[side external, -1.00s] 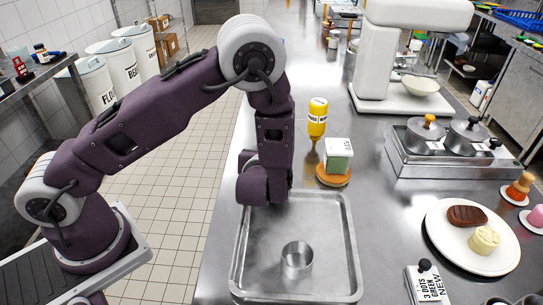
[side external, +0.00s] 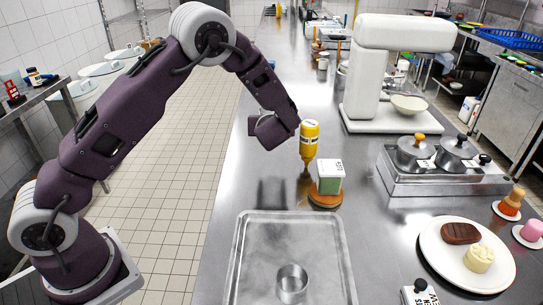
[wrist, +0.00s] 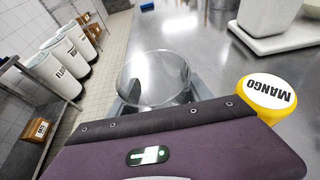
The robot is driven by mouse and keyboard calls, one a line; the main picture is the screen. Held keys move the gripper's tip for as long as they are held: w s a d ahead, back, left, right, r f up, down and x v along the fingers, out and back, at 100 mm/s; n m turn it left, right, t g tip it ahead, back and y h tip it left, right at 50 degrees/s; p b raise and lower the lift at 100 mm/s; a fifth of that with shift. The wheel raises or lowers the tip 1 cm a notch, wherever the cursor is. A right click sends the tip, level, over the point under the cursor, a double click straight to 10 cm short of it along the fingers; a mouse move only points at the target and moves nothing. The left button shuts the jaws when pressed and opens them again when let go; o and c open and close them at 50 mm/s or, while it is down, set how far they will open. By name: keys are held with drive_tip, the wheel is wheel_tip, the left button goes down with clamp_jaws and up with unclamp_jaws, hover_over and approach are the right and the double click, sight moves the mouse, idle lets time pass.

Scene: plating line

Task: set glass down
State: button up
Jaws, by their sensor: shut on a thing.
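A clear round glass (wrist: 153,80) sits between the two fingers of my gripper (wrist: 160,96) in the wrist view. The gripper is shut on it. In the side external view my gripper (side external: 272,132) is raised above the steel counter, beyond the far end of the metal tray and left of the yellow mango bottle. A dark reflection or shadow lies on the counter below it. I cannot make out the glass or the fingertips in the side view.
The yellow mango bottle (side external: 309,140) stands close to the gripper's right; its cap (wrist: 267,97) shows in the wrist view. A green-and-white box (side external: 330,175) sits on an orange round base. Counter left of the bottle is clear.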

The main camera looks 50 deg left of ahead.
wheel_tip(320, 180, down, 7)
drive_tip(key=shift+f, duration=0.15)
drive_tip(key=o, duration=1.6)
drive_tip(key=shift+f, duration=0.15)
drive_tip(key=shift+c, duration=0.2)
